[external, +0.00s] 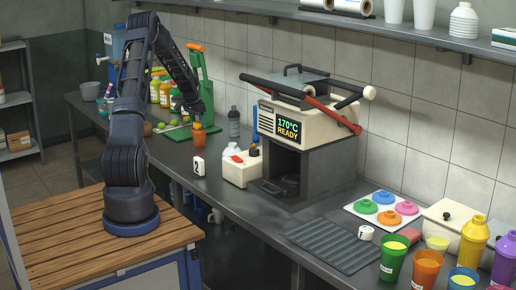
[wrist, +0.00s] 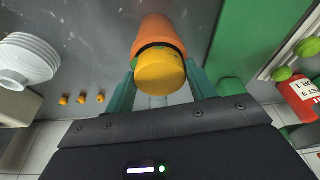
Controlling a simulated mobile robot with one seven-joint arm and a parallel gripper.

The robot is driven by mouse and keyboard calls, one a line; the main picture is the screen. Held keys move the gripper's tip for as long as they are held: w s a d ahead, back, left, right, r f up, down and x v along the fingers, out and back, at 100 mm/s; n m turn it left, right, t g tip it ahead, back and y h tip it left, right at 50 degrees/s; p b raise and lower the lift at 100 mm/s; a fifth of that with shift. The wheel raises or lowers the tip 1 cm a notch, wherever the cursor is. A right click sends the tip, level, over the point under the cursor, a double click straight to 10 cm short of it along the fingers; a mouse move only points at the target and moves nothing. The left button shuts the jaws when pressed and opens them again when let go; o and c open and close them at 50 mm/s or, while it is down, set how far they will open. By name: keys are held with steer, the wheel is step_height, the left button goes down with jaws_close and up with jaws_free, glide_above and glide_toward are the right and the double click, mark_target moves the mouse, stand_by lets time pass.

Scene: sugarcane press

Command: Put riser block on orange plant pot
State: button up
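The orange plant pot (external: 200,140) stands upright on the steel counter, left of the oven-like press. In the wrist view the pot (wrist: 160,33) has a dark band at its rim. A short yellow-orange cylinder (wrist: 160,74), possibly the riser block, sits over the pot's mouth. My gripper (wrist: 160,68) is right at the pot, with one teal finger on each side of the cylinder. I cannot tell whether the fingers press on it. In the external view my gripper (external: 196,117) is small and reaches down over the pot from above.
A green press stand (external: 204,85) and green board with limes are close behind the pot. A white block marked 2 (external: 199,166) stands in front. A white box (external: 241,168) and a grey bottle (external: 234,122) are to the right. Grey counter shows left of the pot in the wrist view.

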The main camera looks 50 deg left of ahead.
steer(key=o, duration=0.4)
steer(key=shift+c, duration=0.2)
steer(key=shift+r, duration=0.1)
steer(key=a+v, duration=0.1)
steer(key=v, duration=1.1)
steer(key=s+d+r, duration=0.3)
steer(key=d+r, duration=0.3)
steer(key=d, duration=0.6)
steer(key=s+d+r+m, duration=0.1)
steer(key=s+d+r, duration=0.1)
steer(key=d+r, duration=0.65)
steer(key=s+d+r, duration=0.3)
steer(key=d+r, duration=0.1)
steer(key=d, duration=1)
steer(key=s+d, duration=0.9)
steer(key=s, duration=0.4)
steer(key=s+d+m+t, duration=0.1)
steer(key=s+d, duration=0.8)
steer(key=s, duration=0.3)
steer(key=shift+s+d+f+t+h, duration=0.25)
steer(key=shift+s+d+t+h, duration=0.05)
steer(key=shift+s+d, duration=0.1)
